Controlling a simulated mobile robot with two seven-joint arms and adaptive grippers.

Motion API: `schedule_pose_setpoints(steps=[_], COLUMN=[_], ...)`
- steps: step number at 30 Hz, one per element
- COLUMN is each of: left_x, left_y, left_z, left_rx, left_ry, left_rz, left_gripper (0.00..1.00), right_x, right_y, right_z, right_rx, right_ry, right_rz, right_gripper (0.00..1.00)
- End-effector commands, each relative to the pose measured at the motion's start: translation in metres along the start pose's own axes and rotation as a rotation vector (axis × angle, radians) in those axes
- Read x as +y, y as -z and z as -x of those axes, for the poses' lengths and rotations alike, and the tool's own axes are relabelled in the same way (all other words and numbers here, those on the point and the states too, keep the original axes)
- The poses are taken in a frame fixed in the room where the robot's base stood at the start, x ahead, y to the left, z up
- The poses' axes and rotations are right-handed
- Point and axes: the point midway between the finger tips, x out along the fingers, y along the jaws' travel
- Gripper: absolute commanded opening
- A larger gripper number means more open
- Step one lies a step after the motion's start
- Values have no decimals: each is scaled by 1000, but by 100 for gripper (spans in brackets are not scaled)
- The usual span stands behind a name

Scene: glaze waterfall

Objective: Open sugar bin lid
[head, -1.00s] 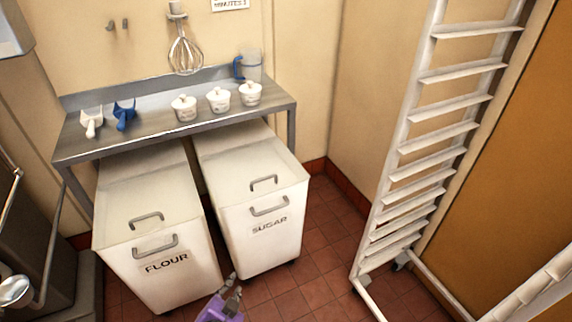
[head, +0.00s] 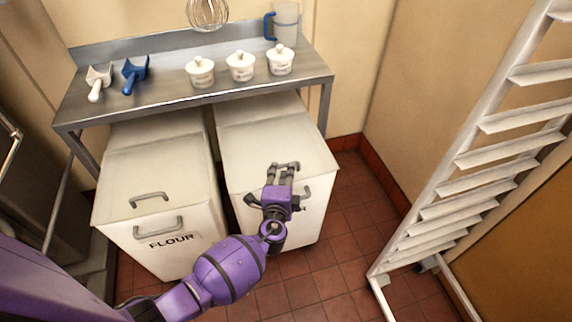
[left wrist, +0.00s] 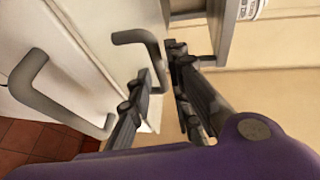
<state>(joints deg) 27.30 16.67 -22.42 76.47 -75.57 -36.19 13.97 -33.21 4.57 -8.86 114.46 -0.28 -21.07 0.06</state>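The sugar bin (head: 310,222) is the white bin on the right under the table. Its pale lid (head: 265,135) lies flat and closed. My left gripper (head: 284,167) is over the front of the lid, at the lid handle, and covers most of the label. In the left wrist view the grey lid handle (left wrist: 146,46) reaches down toward the gap between my fingertips (left wrist: 161,66). The fingers are apart; I cannot tell if they touch the handle. The front-face handle (left wrist: 42,92) shows at left there. My right gripper is out of view.
The flour bin (head: 160,240) stands close on the left. A metal table (head: 170,110) overhangs the backs of both bins, with scoops, white lidded pots and a jug (head: 286,24) on it. A white rack (head: 480,165) stands at right. Red tiled floor lies between.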

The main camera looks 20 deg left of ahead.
Motion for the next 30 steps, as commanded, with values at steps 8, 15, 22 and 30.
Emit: schedule_pose_setpoints(steps=[8, 15, 22, 30], left_x=[1, 0, 0, 1], left_y=[0, 0, 0, 0], left_z=[-32, -35, -35, -35], left_rx=[0, 0, 0, 0], left_ry=[-2, -2, -2, -2], left_rz=[0, 2, 2, 0], left_gripper=[18, 18, 0, 0], right_x=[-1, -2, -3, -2], right_y=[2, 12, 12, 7], right_z=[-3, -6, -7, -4], right_rx=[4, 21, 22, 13], right_ry=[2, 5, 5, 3], right_rz=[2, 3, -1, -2], right_gripper=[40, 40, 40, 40])
